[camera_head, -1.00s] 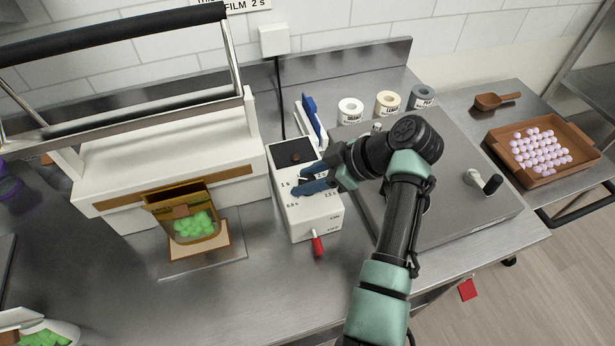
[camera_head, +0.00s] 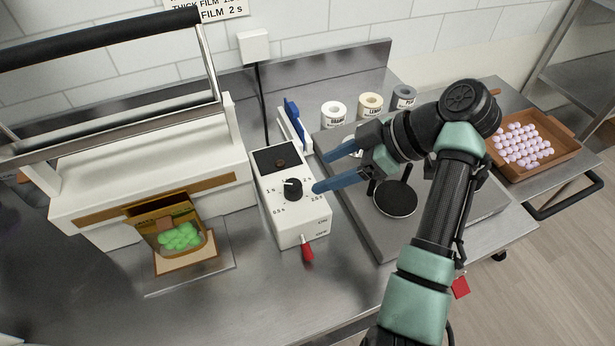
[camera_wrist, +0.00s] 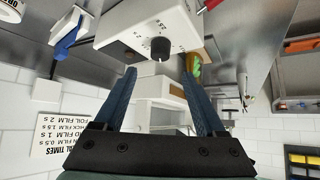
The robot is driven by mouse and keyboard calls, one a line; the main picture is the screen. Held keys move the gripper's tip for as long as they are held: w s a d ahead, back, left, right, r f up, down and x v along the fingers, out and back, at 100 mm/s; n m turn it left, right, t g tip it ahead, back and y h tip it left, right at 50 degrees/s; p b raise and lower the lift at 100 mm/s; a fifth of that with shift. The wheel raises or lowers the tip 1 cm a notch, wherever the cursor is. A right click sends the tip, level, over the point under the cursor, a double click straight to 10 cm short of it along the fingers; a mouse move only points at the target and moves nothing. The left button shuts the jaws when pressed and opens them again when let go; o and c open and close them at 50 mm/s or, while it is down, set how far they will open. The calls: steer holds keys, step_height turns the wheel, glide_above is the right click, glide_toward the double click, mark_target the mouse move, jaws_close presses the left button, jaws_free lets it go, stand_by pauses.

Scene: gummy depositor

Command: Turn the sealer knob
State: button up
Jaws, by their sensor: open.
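The sealer knob (camera_head: 293,189) is a black dial on the face of a white control box (camera_head: 301,222), ringed by time marks; its white pointer line faces left in the head view. In the wrist view the knob (camera_wrist: 160,48) shows ahead of the fingers, near the picture's top middle. My gripper (camera_head: 318,172) is open and empty, with blue fingers spread just right of the knob and apart from it. The sealer (camera_head: 150,165), white with a black-handled press bar, stands left of the box.
A brown pouch of green gummies (camera_head: 178,232) stands in front of the sealer. A red-handled lever (camera_head: 307,250) sticks out from the box's front. A blue-handled tool (camera_head: 293,115) and several labelled rolls (camera_head: 370,104) are behind. A brown tray of pink gummies (camera_head: 565,150) is at right.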

steer(key=shift+p+v, duration=0.45)
steer(key=shift+v, duration=1.2)
steer(key=shift+a, duration=0.1)
steer(key=w+a+r+m+t+h, duration=0.45)
steer(key=w+r+t, duration=0.4)
steer(key=r, duration=0.35)
step_height(320, 180, up, 12)
steer(key=a+m+t+h, duration=0.1)
steer(key=a+m+t, duration=0.1)
steer(key=m+t, duration=0.25)
steer(key=s+a+r+m+t+h, duration=0.2)
steer(key=s+r+m+t, duration=0.3)
steer(key=s+r+t, duration=0.6)
steer(key=s+r+h, duration=0.1)
steer(key=s+r, duration=0.8)
steer(key=shift+r, duration=0.25)
steer(key=shift+w+a+f, duration=0.1)
